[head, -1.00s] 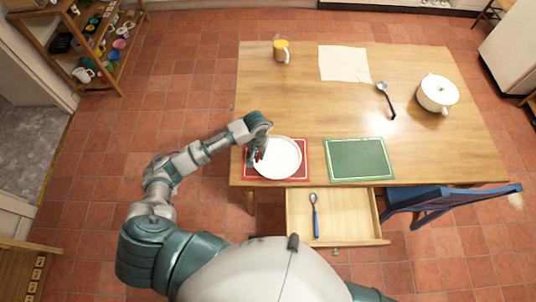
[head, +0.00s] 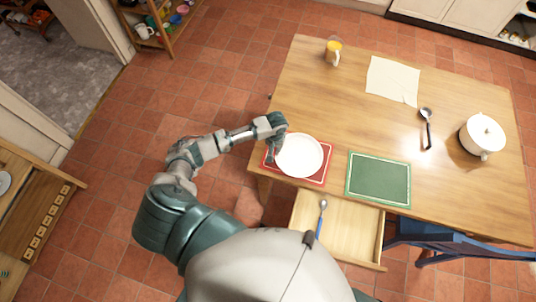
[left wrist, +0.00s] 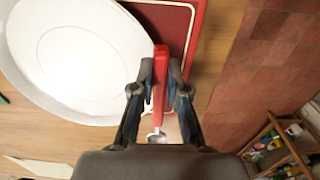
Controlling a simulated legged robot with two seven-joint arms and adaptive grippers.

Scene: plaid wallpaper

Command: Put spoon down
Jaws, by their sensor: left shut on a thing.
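My left gripper (left wrist: 160,92) is shut on the red handle of a spoon (left wrist: 160,72), with its metal bowl (left wrist: 157,138) showing between the fingers. In the head view my left gripper (head: 272,147) is at the left side of the white plate (head: 299,155), over the red placemat (head: 325,174). The spoon is mostly hidden there. In the left wrist view the handle lies beside the plate (left wrist: 75,55), over the placemat's edge (left wrist: 175,18). I cannot tell whether the spoon touches the mat. My right gripper is not in view.
A green placemat (head: 379,180) lies bare to the right. An open drawer (head: 345,235) below holds a blue-handled spoon (head: 321,218). A mug (head: 333,52), cloth (head: 392,80), ladle (head: 428,128) and white pot (head: 482,134) stand farther back. A blue chair (head: 440,238) is at the right.

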